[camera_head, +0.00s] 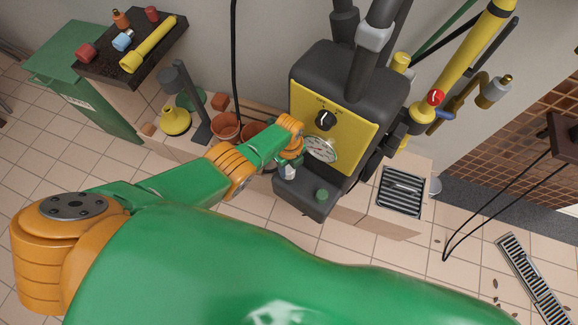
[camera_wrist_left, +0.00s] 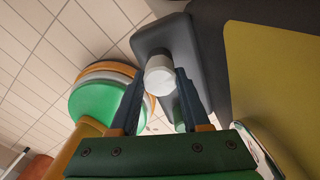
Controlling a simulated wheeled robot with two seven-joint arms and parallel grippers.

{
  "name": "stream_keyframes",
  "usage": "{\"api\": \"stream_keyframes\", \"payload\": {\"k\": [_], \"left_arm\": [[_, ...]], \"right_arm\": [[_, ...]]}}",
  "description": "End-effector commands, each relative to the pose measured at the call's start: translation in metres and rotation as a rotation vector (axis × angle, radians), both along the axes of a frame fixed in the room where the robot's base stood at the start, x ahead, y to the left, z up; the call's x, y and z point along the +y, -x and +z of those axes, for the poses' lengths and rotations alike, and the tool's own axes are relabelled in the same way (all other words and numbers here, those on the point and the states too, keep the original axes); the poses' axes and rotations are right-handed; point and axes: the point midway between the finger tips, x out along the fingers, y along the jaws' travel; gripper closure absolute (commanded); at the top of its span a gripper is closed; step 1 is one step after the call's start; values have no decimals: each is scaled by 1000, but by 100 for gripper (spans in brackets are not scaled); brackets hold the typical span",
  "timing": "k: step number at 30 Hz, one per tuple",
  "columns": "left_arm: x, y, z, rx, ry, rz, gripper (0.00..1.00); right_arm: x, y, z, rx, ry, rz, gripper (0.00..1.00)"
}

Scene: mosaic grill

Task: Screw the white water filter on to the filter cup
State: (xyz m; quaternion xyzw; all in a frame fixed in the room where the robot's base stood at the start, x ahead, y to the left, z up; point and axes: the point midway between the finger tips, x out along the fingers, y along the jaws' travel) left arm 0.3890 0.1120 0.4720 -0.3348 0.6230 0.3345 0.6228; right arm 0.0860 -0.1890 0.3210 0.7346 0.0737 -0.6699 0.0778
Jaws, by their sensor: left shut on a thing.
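My left gripper (camera_head: 290,155) is in front of the lower left side of the grey machine with the yellow face. In the left wrist view its two dark fingers (camera_wrist_left: 158,85) are closed on the sides of a white, round-ended piece, the white water filter (camera_wrist_left: 159,72). The filter also shows in the head view as a small pale shape (camera_head: 288,172) just below the gripper. The dark grey base lies behind it in the wrist view. I cannot make out the filter cup or whether the filter touches it. My right gripper is not in view.
The grey machine (camera_head: 366,92) has a yellow panel (camera_head: 348,122), a black knob and a dial (camera_head: 321,149) close to my gripper. Its grey base (camera_head: 308,203) carries a green button. Terracotta pots (camera_head: 226,127) stand left of it. My green arm covers the lower foreground.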

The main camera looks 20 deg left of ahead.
Motion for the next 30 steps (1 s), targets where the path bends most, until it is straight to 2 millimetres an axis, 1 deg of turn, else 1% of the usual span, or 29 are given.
{"api": "stream_keyframes", "payload": {"k": [4,5,6,8,9,17,20,21,24,27,30], "left_arm": [[0,0,0,-1,0,-18,100],[0,0,0,-1,0,-18,52],[0,0,0,-1,0,-18,41],[0,0,0,-1,0,-17,25],[0,0,0,-1,0,-16,19],[0,0,1,-1,-1,-15,19],[0,0,20,-1,-1,-15,19],[0,0,31,-1,-1,-15,19],[0,0,55,-2,0,-16,19],[0,0,68,-1,0,-16,19],[0,0,73,-1,-1,-15,19]], "right_arm": [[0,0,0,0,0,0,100],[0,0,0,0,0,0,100],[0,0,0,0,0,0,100],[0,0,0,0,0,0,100],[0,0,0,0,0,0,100],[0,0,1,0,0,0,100],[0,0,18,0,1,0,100],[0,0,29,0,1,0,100],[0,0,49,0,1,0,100],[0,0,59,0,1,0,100],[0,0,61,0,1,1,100]]}}
